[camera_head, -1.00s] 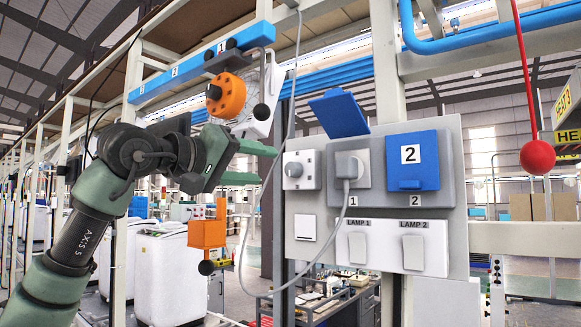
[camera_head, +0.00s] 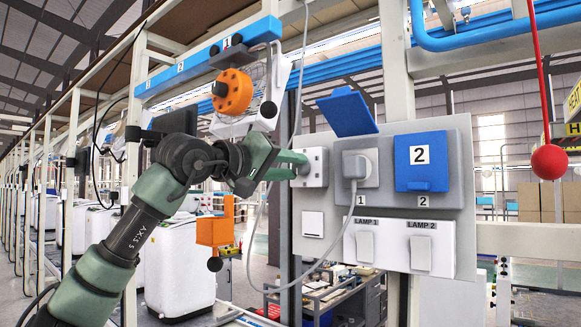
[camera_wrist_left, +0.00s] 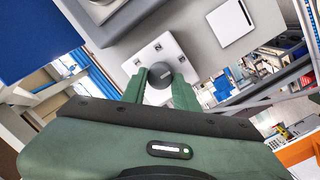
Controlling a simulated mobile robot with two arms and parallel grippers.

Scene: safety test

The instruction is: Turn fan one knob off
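The grey round knob (camera_head: 304,168) sits on a white square plate (camera_head: 316,166) at the left of the grey panel. In the left wrist view the knob (camera_wrist_left: 159,74) lies between the tips of my two green fingers. My left gripper (camera_head: 297,167) reaches the knob from the left, its fingers apart, one on each side. Whether they touch the knob is hard to tell. The fan (camera_head: 232,92) with an orange motor hangs under the blue rail, above my arm. My right gripper is not in view.
A plug (camera_head: 356,167) with a grey cable (camera_head: 337,240) is in socket 1, under a raised blue cover (camera_head: 343,111). Socket 2's blue cover (camera_head: 421,178) is down. Lamp switches (camera_head: 421,252) are below. A red ball (camera_head: 549,162) hangs at right.

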